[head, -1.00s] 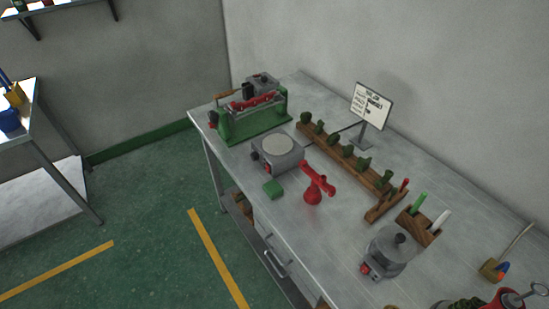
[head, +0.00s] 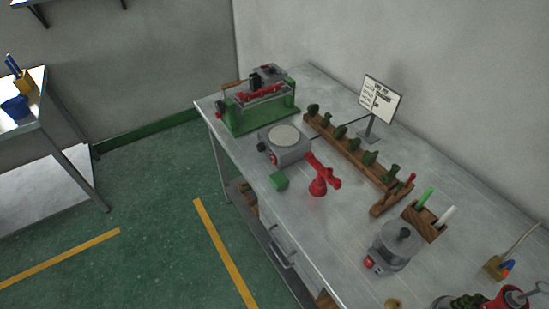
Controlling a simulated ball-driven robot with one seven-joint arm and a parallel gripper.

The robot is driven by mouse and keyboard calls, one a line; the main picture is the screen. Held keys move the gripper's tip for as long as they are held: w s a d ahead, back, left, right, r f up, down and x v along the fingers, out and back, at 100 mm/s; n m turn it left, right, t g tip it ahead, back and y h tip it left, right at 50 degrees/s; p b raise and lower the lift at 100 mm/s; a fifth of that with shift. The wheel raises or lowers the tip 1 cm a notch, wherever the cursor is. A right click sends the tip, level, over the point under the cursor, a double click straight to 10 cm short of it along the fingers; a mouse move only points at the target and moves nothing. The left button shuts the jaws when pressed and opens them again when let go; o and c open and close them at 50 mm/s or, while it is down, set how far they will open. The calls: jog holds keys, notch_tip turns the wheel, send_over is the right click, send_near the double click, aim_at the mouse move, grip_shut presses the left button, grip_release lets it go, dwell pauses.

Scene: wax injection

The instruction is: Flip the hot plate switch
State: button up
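The hot plate (head: 286,152) is a grey box with a pale round top, standing on the metal workbench (head: 345,255) between the green-based machine and the red stand. A small red spot, which looks like its switch (head: 274,159), shows on its front face, with a dark knob beside it. The switch's position is too small to tell. My gripper is in no view.
A wooden rack (head: 342,139), a grey pot (head: 396,247) and a sign (head: 381,97) are rightward. Green floor (head: 160,190) is clear.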

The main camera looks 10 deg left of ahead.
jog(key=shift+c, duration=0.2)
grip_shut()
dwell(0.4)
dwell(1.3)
